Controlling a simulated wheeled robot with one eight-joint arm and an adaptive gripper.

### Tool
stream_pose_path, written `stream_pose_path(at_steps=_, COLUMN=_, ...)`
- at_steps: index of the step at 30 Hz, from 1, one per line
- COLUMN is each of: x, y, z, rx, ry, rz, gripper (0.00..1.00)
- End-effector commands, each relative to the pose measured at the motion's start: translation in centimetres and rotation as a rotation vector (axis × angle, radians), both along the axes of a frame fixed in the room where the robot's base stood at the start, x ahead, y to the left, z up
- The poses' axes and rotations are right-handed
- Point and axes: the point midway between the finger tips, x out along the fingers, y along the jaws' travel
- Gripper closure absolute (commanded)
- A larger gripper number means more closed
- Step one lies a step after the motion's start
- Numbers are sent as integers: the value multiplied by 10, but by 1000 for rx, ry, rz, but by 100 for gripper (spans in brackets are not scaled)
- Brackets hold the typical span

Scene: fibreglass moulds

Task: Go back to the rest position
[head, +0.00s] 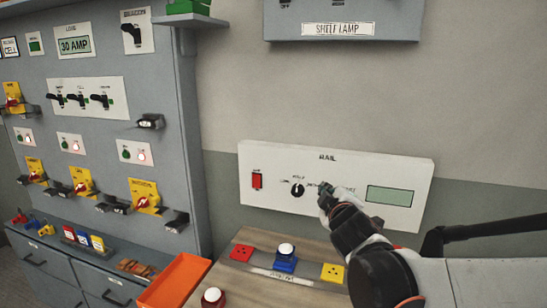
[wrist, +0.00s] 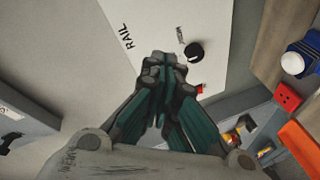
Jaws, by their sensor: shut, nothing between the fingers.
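My gripper (head: 327,192) is shut and empty in the head view. It is in front of the white RAIL panel (head: 400,165), just right of the panel's black knob (head: 297,189). In the wrist view its closed fingers (wrist: 168,65) point at the RAIL panel (wrist: 150,20), with the black knob (wrist: 194,50) close beyond the fingertips. I cannot tell whether the fingers touch the panel. The panel also has a red switch (head: 257,181) at the left and a pale green display (head: 389,195) at the right. Lettering behind the gripper is partly hidden.
Below the panel, a wooden bench (head: 238,272) carries a blue box with a white button (head: 286,258), a red block (head: 242,253) and a yellow block (head: 333,271). An orange tray (head: 173,281) sits left. A grey switch cabinet (head: 110,180) stands at left. A SHELF LAMP box (head: 390,28) hangs above.

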Motion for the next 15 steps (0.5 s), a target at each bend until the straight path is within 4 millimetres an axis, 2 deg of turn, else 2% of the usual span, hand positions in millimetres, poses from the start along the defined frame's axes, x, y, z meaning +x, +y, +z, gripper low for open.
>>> stream_pose_path(at_steps=1, x=-17, y=-15, z=-1, rx=54, ry=41, rz=-43, gripper=100)
stream_pose_path(at_steps=6, x=-73, y=-50, z=-17, rx=253, ry=186, rz=-183, gripper=100)
stream_pose_path(at_steps=10, x=-121, y=-67, z=-35, rx=404, ry=300, rz=-283, gripper=100)
stream_pose_path(at_steps=15, x=-190, y=-75, z=-65, rx=596, ry=456, rz=-400, gripper=100)
